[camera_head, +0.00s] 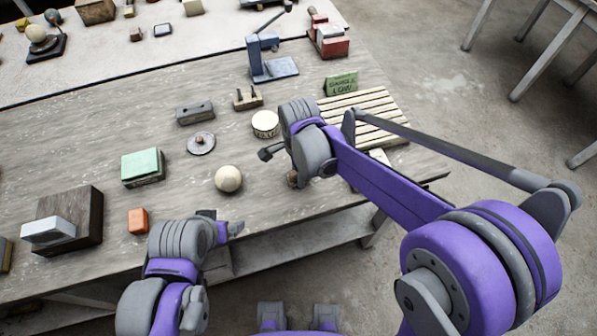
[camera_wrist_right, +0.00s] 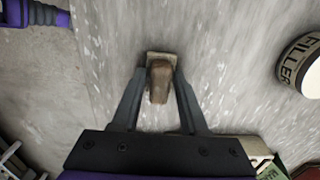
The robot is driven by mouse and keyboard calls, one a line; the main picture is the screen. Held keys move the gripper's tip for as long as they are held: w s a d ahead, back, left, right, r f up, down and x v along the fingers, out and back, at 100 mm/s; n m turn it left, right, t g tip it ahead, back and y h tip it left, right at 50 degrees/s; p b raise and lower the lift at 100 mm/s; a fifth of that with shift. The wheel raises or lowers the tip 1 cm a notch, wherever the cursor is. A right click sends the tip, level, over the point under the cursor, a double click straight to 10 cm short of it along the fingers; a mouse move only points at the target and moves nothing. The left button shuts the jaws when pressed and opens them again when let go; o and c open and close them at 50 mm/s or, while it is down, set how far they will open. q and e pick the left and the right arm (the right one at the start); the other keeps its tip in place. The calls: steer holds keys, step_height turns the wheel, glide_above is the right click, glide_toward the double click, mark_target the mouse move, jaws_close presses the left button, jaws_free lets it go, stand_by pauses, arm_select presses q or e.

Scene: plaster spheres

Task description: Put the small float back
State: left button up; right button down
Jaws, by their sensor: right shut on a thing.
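The small float (camera_wrist_right: 158,85), with a brown wooden handle and a pale base, is between the fingers of my right gripper (camera_wrist_right: 160,78) in the right wrist view. The gripper is shut on its handle. In the head view a bit of the brown float (camera_head: 292,180) shows below the right wrist, near the table's front edge. I cannot tell whether its base touches the tabletop. My left gripper (camera_head: 220,222) is low at the front edge, left of the plaster ball; its fingers are too small and partly hidden to read.
A pale slatted rack (camera_head: 375,115) lies right of my right wrist, with a green sign (camera_head: 341,84) behind. A filler tin (camera_head: 265,123), plaster ball (camera_head: 229,178), round metal disc (camera_head: 201,144), green-topped block (camera_head: 142,166) and orange block (camera_head: 138,220) stand on the table. Bare tabletop lies between them.

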arm_select(q)
steer(key=shift+f, duration=0.15)
arm_select(e)
steer(key=shift+f, duration=0.25)
steer(key=shift+c, duration=2.1)
jaws_free()
steer(key=shift+r, duration=0.1)
arm_select(q)
steer(key=shift+r, duration=0.2)
arm_select(e)
steer(key=shift+r, duration=0.15)
arm_select(q)
steer(key=shift+w+r+p, duration=0.2)
steer(key=shift+r+p, duration=0.3)
steer(key=shift+r, duration=0.05)
arm_select(e)
step_height(320, 180, up, 12)
steer(key=s+d+f+n+t, duration=0.2)
steer(key=s+d+f+n, duration=0.1)
steer(key=s+d+n, duration=0.4)
steer(key=s+d+f+n+t, duration=0.3)
steer(key=s+d+n, duration=0.4)
steer(key=d, duration=0.3)
steer(key=shift+s+d+f, duration=0.35)
steer(key=shift+s+d, duration=0.05)
steer(key=shift+s, duration=0.35)
